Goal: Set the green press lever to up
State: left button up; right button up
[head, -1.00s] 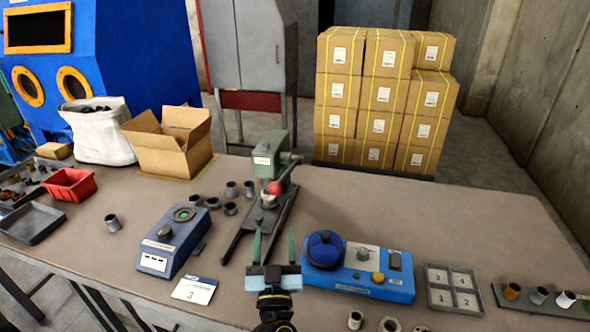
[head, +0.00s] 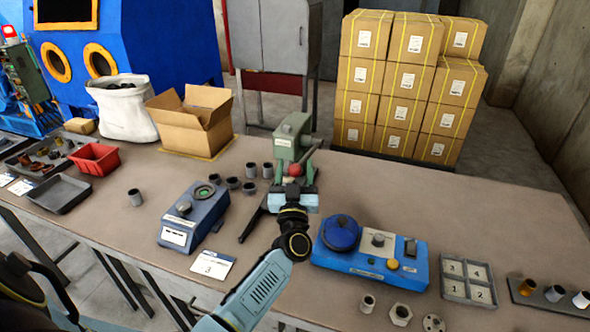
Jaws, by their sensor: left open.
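The green press (head: 294,128) stands near the middle of the table. Its dark lever (head: 312,147) comes off the right side of the head, and its red ball knob (head: 295,171) hangs low in front of the press, so the lever looks down. My left gripper (head: 293,178) is open, right in front of the knob, its fingers pointing at the press. The knob shows just above the gripper body, seemingly between the fingers; I cannot tell if they touch it. The gripper and wrist hide the lower press and part of its base. My right gripper is not in view.
A blue-grey device (head: 195,215) stands left of my forearm, with a card (head: 212,264) before it. A blue device with a round dome (head: 372,262) is close on the right. Several dark cylinders (head: 250,187) stand left of the press. The table behind the right device is clear.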

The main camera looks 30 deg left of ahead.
pick_arm(q)
grip_shut()
dwell(0.4)
jog(key=shift+w+r, duration=0.1)
